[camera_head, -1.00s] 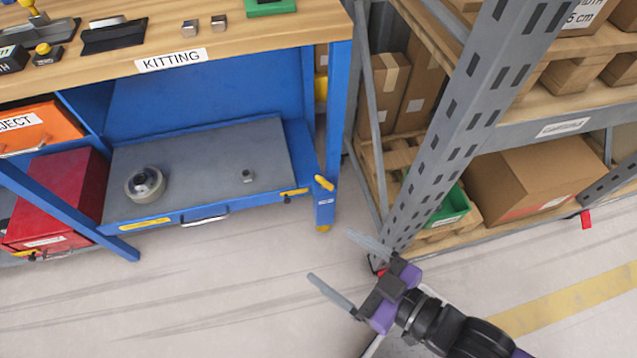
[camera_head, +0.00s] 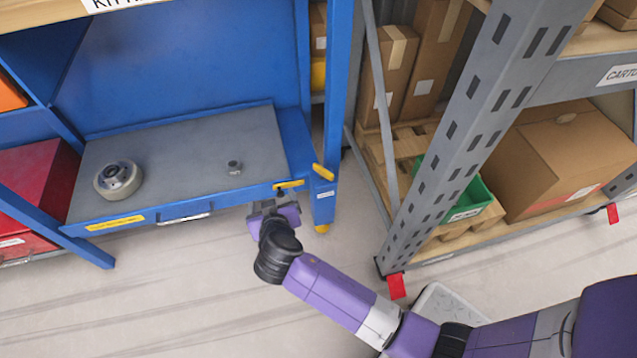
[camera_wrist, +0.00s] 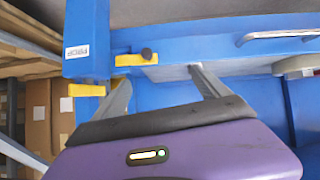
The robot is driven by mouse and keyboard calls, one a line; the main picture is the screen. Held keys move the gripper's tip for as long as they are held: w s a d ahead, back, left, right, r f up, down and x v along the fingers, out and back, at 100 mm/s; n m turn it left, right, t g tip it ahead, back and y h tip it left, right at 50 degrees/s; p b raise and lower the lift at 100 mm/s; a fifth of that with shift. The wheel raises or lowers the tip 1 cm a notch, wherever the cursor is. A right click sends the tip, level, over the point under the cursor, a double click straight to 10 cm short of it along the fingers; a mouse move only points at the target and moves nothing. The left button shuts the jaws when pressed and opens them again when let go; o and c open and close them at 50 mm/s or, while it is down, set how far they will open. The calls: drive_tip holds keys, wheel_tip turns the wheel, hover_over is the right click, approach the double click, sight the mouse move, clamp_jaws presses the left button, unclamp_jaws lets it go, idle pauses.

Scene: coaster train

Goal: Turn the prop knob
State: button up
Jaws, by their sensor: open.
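A small black knob (camera_head: 280,191) sits by a yellow tag on the front edge of the blue bench's lower shelf, near the right leg. In the wrist view the black knob (camera_wrist: 147,54) stands beside a yellow strip, close to a leg label that seems to read "PROP" (camera_wrist: 77,52). A yellow lever (camera_head: 323,172) is at the corner of the leg; it also shows in the wrist view (camera_wrist: 87,90). My gripper (camera_head: 268,206) is open and empty, just in front of and below the shelf edge. In the wrist view its spread fingers (camera_wrist: 158,78) point toward the knob without visibly holding it.
A red box (camera_head: 30,185) is at left. A grey rack upright (camera_head: 450,140) stands right of the bench.

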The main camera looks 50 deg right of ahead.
drive_tip(key=w+d+m+g+h+b, duration=0.2)
drive_tip(key=d+m+g+h, duration=0.1)
drive_tip(key=d+m, duration=0.15)
drive_tip(key=m+g+h+b, duration=0.1)
drive_tip(key=m+g+h, duration=0.3)
drive_tip(key=m+g, duration=0.3)
approach(322, 173)
drive_tip(key=t, duration=0.1)
drive_tip(key=shift+m, duration=0.35)
drive_tip(key=b+x, duration=0.1)
drive_tip(key=x, duration=0.1)
drive_tip(key=b+x, duration=0.1)
drive_tip(key=x, duration=0.2)
drive_tip(key=b+x, duration=0.1)
drive_tip(key=x, duration=0.2)
drive_tip(key=shift+s+d, duration=0.2)
drive_tip(key=shift+s, duration=0.1)
drive_tip(key=c, duration=1.4)
